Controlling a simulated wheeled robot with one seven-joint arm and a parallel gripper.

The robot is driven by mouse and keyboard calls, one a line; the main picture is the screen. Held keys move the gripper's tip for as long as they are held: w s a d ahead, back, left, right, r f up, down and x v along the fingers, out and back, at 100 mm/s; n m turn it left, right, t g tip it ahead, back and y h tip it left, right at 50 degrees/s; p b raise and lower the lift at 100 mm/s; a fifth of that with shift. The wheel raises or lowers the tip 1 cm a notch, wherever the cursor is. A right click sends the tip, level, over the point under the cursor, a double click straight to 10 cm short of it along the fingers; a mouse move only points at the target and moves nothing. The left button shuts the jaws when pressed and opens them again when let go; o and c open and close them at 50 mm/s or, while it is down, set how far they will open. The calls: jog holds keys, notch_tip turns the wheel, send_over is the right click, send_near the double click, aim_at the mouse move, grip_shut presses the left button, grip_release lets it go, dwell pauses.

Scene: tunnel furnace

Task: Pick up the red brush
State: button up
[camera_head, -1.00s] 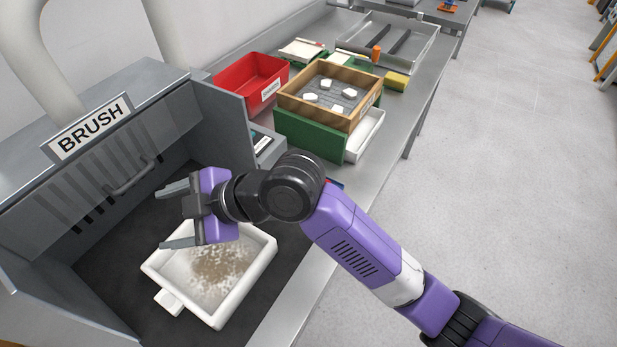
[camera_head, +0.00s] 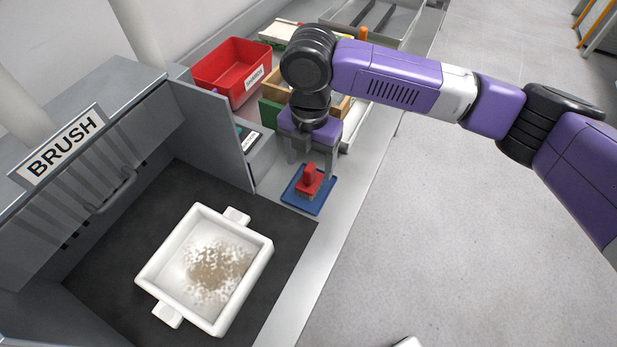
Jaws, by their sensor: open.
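The red brush (camera_head: 308,184) stands upright on a small blue mat (camera_head: 300,203) on the steel bench, right of the hood's side panel. Its handle points up and its bristle end is down. My gripper (camera_head: 312,173) points down above the mat. Its grey fingers are apart, and the top of the brush handle shows between or just in front of them. I cannot tell whether the fingers touch the brush. The gripper is empty.
A white tray (camera_head: 150,276) with brown powder sits on the dark mat (camera_head: 97,262) inside the hood marked BRUSH (camera_head: 62,150). A grey side panel (camera_head: 213,125) stands close left of the gripper. A red bin (camera_head: 228,84) and a wooden box stand behind it.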

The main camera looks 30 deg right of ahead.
aim_at(310, 177)
jog(key=f, duration=0.2)
jog(key=f+p, duration=0.1)
jog(key=f, duration=0.3)
jog(key=shift+w+d+f, duration=0.1)
jog(key=shift+w+f, duration=0.2)
grip_shut()
